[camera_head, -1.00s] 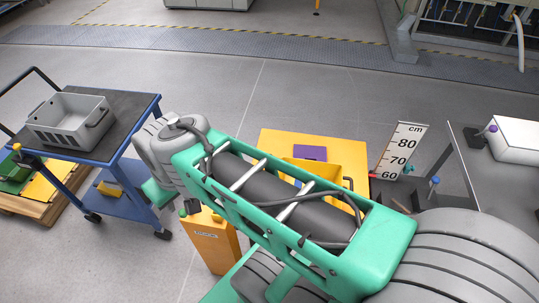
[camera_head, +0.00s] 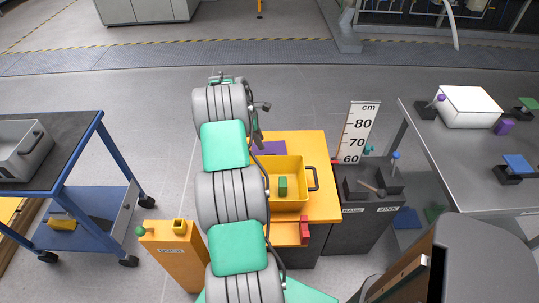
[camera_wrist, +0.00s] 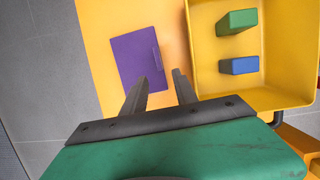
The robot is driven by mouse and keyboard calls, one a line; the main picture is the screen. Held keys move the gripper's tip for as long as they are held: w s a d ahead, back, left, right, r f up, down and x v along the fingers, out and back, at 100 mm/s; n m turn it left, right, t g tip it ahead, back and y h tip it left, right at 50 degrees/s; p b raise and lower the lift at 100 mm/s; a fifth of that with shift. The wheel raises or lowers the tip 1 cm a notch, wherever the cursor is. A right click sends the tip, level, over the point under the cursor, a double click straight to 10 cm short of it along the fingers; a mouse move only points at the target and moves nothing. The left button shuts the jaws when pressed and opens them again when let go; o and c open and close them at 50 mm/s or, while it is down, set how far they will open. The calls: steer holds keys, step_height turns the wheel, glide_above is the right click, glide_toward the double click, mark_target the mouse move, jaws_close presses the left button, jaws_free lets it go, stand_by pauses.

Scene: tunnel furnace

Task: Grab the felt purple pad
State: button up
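The purple pad (camera_wrist: 137,57) lies flat on the yellow table top (camera_wrist: 98,22), left of the yellow bin. It also shows in the head view (camera_head: 269,147), partly hidden behind my arm. My gripper (camera_wrist: 160,86) is open and empty in the wrist view. Its fingertips point toward the pad's lower right edge, with the left finger overlapping the pad's lower edge in the picture. I cannot tell the height above the pad. In the head view the fingers are hidden by my arm.
The yellow bin (camera_wrist: 287,90), holding a green block (camera_wrist: 237,21) and a blue block (camera_wrist: 238,65), stands close right of the pad. A height scale (camera_head: 360,130) stands to the right. A grey table (camera_head: 455,165) carries a smaller purple block (camera_head: 503,127). A blue cart (camera_head: 75,165) stands left.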

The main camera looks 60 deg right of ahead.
mark_target(269, 148)
steer(key=x, duration=0.6)
steer(key=s+d+x, duration=0.1)
steer(key=x, duration=0.2)
steer(key=shift+r, duration=0.1)
steer(key=shift+a, duration=0.1)
steer(key=shift+c, duration=0.4)
steer(key=shift+w, duration=0.1)
jaws_close()
